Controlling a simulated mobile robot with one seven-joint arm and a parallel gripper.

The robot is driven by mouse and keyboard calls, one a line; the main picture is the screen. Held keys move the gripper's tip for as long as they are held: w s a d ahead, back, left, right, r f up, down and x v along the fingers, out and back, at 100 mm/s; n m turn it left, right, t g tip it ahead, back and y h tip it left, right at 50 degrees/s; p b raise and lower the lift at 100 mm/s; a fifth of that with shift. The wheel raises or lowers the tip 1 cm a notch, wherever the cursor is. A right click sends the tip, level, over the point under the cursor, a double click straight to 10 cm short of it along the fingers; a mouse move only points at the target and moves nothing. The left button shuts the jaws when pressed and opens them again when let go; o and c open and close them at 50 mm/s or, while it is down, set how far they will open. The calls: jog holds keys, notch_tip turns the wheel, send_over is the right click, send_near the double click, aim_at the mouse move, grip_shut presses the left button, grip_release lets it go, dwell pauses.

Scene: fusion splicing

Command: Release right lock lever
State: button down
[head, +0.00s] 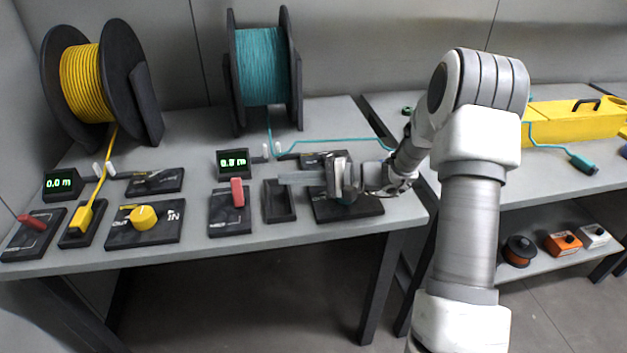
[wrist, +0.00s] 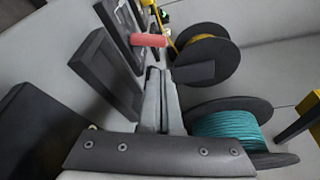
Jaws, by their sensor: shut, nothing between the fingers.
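The right lock lever is a red handle (head: 237,192) standing up from a dark base plate (head: 230,222) in the middle of the near table. The red handle also shows in the wrist view (wrist: 148,40), just beyond my fingertips. My gripper (head: 283,179) is shut and empty. It points left above a black open holder (head: 279,212), to the right of the lever and apart from it. The shut fingers also show in the wrist view (wrist: 153,74).
A teal spool (head: 263,75) stands behind, with its cable running right. A small display (head: 234,162) sits behind the lever. To the left are a yellow knob (head: 143,216), a yellow connector (head: 84,217), another red lever (head: 32,222) and a yellow spool (head: 84,82).

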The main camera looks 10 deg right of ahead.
aim_at(237, 192)
jog(key=b+x, duration=0.1)
jog(key=x, duration=0.9)
jog(key=shift+w+a+b, duration=0.15)
jog(key=shift+a+b, duration=0.15)
jog(key=shift+d, duration=0.15)
